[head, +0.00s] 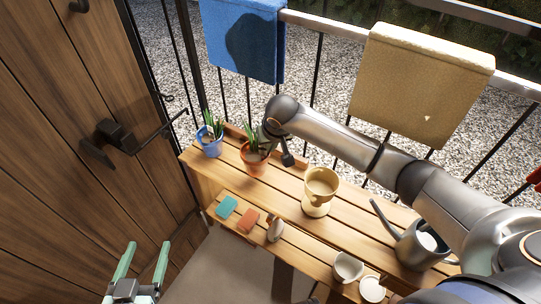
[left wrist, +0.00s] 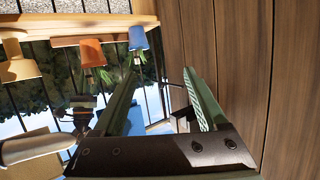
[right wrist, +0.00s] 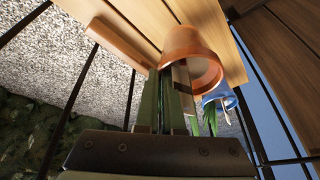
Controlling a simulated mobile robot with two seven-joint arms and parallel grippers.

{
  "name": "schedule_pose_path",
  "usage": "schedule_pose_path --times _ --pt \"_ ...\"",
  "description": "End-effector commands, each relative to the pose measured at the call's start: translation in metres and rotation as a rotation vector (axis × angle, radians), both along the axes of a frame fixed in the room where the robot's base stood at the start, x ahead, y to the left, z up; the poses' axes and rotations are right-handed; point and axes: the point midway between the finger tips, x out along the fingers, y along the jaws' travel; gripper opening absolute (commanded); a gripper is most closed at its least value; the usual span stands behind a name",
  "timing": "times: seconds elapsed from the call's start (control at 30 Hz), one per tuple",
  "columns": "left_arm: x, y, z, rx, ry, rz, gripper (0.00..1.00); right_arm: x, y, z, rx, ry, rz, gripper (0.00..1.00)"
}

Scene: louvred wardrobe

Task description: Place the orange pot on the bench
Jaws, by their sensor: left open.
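The orange pot (head: 254,163), with a green plant, is upright at the far left part of the wooden bench (head: 290,187), beside a blue pot (head: 211,148). I cannot tell whether its base touches the bench. My right gripper (right wrist: 166,75) is at the orange pot (right wrist: 199,48) in the right wrist view. One finger is inside the rim and the other outside, closed on its wall. In the head view the right wrist hides those fingers. My left gripper (head: 146,258) is open and empty at the lower left, near the wooden door.
A cream pot (head: 321,187) and a watering can (head: 420,245) stand on the bench. A lower shelf holds a green block (head: 226,207), a red block (head: 248,220) and white vessels. A railing with blue (head: 225,35) and yellow (head: 415,80) towels runs behind. The wooden door (head: 70,150) is left.

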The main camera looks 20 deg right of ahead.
Motion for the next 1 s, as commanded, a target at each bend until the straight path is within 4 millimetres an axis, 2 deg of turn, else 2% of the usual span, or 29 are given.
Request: schedule_pose_path --times 0.17,0.4,0.53,0.97,1.0 --pt "0.006 0.0 0.013 -0.001 -0.06 -0.005 0.75 0.005 -0.002 -0.005 0.001 -0.004 0.001 0.0" --pt "0.016 -0.002 0.058 -0.003 -0.246 -0.021 0.75 0.006 -0.004 -0.029 0.001 -0.003 0.001 0.0" --pt "0.018 -0.002 0.073 -0.003 -0.304 -0.028 0.75 0.006 -0.003 -0.035 0.001 -0.004 0.002 0.0" --pt "0.018 -0.002 0.074 -0.003 -0.305 -0.027 0.75 0.006 -0.003 -0.039 0.001 -0.003 0.001 0.0" --pt "0.018 -0.002 0.073 -0.003 -0.302 -0.026 0.75 0.005 -0.004 -0.041 0.0 0.0 0.0 0.08"
